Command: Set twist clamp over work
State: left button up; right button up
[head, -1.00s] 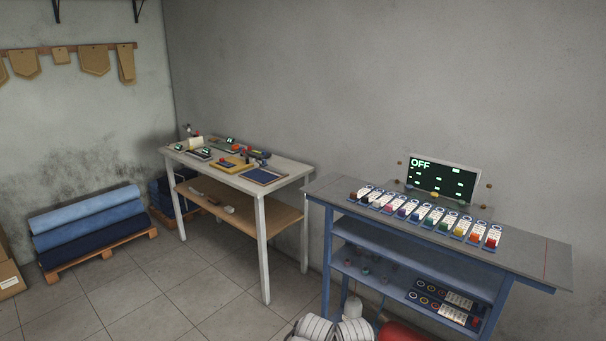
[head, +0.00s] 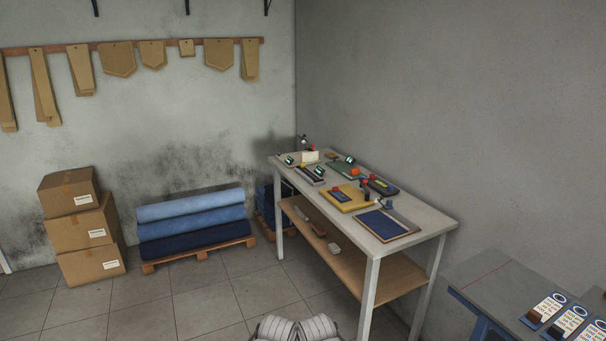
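A white-topped workbench (head: 425,212) stands against the right-hand wall, with several small devices on its top. A yellow board (head: 343,202) carries a small blue piece, with red parts beside it. A dark blue panel (head: 387,224) lies at the bench's near end. A green board (head: 341,170) and a dark device (head: 382,187) lie farther back. I cannot tell which of these is the twist clamp or its work; they are too small. Neither of my grippers shows; only white rounded parts, likely mine, show at the bottom edge.
A second grey-topped bench (head: 497,283) with labelled knob cards (head: 544,310) juts in at the lower right. Fabric rolls (head: 192,222) lie on a pallet (head: 200,256) by the back wall. Boxes (head: 83,228) are stacked at left. The tiled floor (head: 190,305) in front is clear.

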aim_at(362, 184)
jog(key=i+u, duration=0.15)
jog(key=i, duration=0.8)
jog(key=i+u, duration=0.15)
jog(key=i, duration=0.8)
